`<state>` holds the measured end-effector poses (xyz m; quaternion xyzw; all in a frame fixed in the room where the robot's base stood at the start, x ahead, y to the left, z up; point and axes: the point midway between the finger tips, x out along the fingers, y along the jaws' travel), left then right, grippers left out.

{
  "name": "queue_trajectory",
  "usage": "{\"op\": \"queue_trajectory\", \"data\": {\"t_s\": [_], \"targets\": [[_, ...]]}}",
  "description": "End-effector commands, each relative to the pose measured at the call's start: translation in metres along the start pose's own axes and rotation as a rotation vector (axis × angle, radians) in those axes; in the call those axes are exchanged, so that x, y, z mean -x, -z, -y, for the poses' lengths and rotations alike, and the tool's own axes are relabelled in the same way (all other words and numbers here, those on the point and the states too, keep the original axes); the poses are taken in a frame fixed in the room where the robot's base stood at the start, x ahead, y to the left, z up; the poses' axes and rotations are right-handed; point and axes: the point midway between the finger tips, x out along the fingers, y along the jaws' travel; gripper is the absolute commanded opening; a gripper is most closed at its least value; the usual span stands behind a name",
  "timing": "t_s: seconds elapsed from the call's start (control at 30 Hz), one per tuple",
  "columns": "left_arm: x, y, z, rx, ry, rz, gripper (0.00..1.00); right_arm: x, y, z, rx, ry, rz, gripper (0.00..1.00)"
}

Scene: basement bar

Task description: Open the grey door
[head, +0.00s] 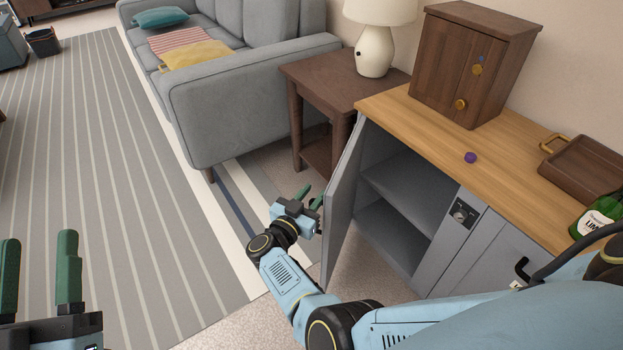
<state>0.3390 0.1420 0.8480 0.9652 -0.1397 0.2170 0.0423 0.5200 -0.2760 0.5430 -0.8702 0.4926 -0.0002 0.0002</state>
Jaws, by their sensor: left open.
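The grey door (342,215) of the low cabinet stands swung outward, hinged on the cabinet's left side. The grey interior (400,205) with a shelf shows behind it. My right gripper (311,196) is at the outer face of this door, close to its free edge. Its green fingers are small and partly overlapped, and whether they hold a handle there is hidden. My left gripper (39,275) is at the lower left, far from the door, with its two green fingers apart and nothing between them.
The wooden countertop (420,112) carries a brown wooden box (470,65), a purple knob-like object (470,157), a brown tray (585,165) and a green bottle (597,217). A side table (325,72) with a lamp (376,45) and a grey sofa (245,105) stand behind the door.

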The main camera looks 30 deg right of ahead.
Motion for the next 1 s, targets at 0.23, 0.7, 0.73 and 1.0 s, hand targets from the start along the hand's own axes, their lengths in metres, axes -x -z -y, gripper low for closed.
{"op": "queue_trajectory", "data": {"t_s": [0.23, 0.7, 0.73, 1.0], "targets": [[0.005, -0.032, 0.005, -0.008, 0.013, 0.265, 0.49, 0.0, 0.018, 0.0, -0.001, 0.0, 0.0, 0.3], [0.049, -0.098, 0.021, -0.023, 0.053, 0.742, 0.49, 0.0, 0.036, 0.0, -0.001, -0.001, 0.0, 0.3], [0.052, -0.1, 0.022, -0.023, 0.055, 0.762, 0.49, 0.0, 0.037, 0.0, -0.001, -0.001, 0.0, 0.3], [0.064, -0.11, 0.025, -0.024, 0.063, 0.849, 0.49, 0.0, 0.039, 0.0, -0.001, 0.0, 0.0, 0.3]]}}
